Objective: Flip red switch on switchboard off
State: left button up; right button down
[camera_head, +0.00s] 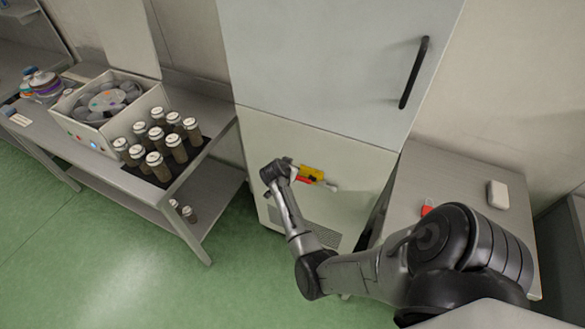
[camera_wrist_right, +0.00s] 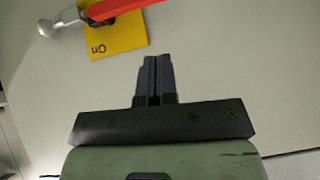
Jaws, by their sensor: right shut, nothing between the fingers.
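The red switch handle (camera_wrist_right: 130,8) crosses the top of the right wrist view, with a round silver knob (camera_wrist_right: 47,28) at its left. Behind it is a yellow plate (camera_wrist_right: 118,38) with upside-down lettering that looks like "On". In the head view the yellow plate (camera_head: 312,173) and red handle (camera_head: 303,180) are small, on the pale cabinet's lower front. My right gripper (camera_wrist_right: 153,75) is shut and empty, fingertips pointing at the cabinet front, just below the plate in the wrist view and apart from the handle. In the head view my right wrist is left of the plate. My left gripper is not in view.
A tall pale cabinet (camera_head: 330,60) with a black door handle (camera_head: 413,72) stands ahead. At left, a metal table holds a centrifuge-like machine (camera_head: 100,135) and several capped bottles (camera_head: 157,165). At right, a grey table (camera_head: 465,175) carries a white box (camera_head: 497,194) and a small red object (camera_head: 426,208).

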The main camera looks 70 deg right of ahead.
jog(key=v, duration=0.6)
jog(key=shift+w, duration=0.2)
dwell(0.5)
